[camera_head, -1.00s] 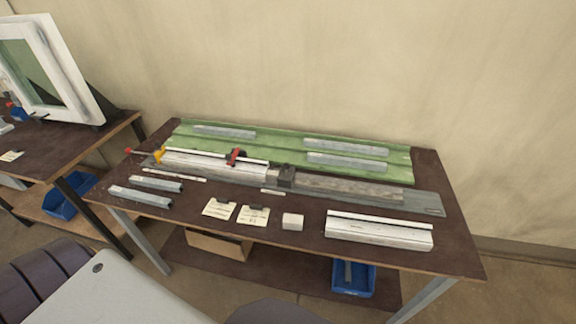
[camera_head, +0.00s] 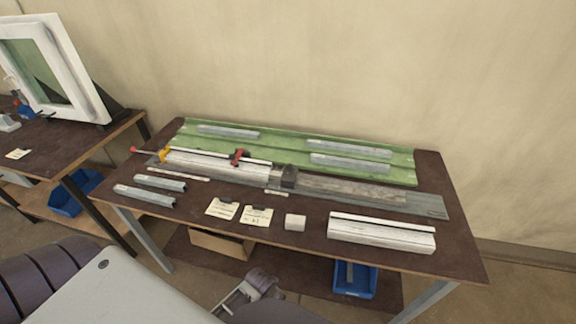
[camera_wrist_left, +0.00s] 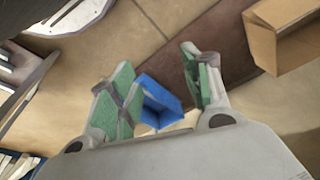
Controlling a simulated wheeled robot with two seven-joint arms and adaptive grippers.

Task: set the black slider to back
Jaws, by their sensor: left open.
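The black slider appears to be the dark block (camera_head: 289,177) on the long grey rail (camera_head: 425,206), near the middle of the bench. It sits between a white profile (camera_head: 212,167) on its left and a grey-brown bar (camera_head: 345,188) on its right. My left gripper (camera_wrist_left: 155,65) is open and empty, with green-padded fingers apart in the left wrist view. It is away from the slider, which does not show in that view. A grey part of my arm shows low in front of the bench in the head view; its fingers cannot be made out. My right gripper is not identifiable.
A red-handled clamp (camera_head: 238,157) sits left of the slider. Two note cards (camera_head: 221,209), a pale cube (camera_head: 295,222) and a white profile block (camera_head: 380,235) lie along the front. A green panel (camera_head: 285,150) lies behind. A blue bin (camera_head: 354,279) stands below.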

